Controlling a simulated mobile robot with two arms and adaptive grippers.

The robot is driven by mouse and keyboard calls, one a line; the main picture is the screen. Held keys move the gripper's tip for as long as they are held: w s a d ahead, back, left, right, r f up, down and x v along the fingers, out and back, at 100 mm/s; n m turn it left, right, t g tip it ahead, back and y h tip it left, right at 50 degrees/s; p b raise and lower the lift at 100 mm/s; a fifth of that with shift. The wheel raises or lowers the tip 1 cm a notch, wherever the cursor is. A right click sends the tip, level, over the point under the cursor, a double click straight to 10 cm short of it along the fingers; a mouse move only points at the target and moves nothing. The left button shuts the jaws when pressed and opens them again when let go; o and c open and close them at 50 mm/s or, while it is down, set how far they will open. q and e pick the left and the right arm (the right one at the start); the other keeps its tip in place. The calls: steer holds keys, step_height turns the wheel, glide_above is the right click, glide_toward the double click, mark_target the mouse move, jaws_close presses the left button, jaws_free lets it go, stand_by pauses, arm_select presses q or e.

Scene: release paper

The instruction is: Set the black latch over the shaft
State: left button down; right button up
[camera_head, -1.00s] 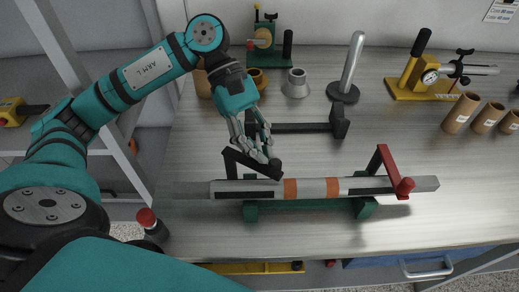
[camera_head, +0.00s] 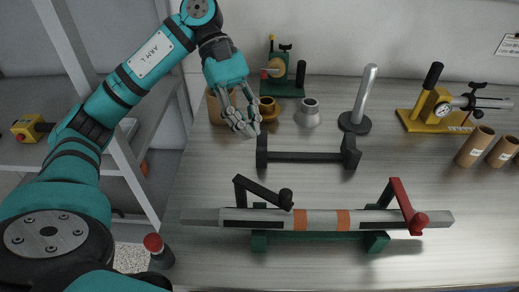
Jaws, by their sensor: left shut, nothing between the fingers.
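The grey shaft (camera_head: 371,220) with orange bands lies level across green supports (camera_head: 313,239). The black latch (camera_head: 260,191) stands at the shaft's left part. Its arm slopes down to the right from a post behind the shaft, and its black knob (camera_head: 285,198) shows at the shaft's back edge. I cannot tell whether the knob touches the shaft. The red latch (camera_head: 405,203) crosses the shaft's right part, its knob in front. My left gripper (camera_head: 248,130) is shut and empty, behind and above the black latch, apart from it. My right gripper is not in view.
A black stand (camera_head: 305,157) with two uprights is behind the shaft, right of my left gripper. Brown rolls (camera_head: 475,146), a rod on a round base (camera_head: 358,105) and a yellow-based tool (camera_head: 436,117) stand further back. The table front is clear.

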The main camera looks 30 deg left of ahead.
arm_select(q)
steer(key=shift+v, duration=1)
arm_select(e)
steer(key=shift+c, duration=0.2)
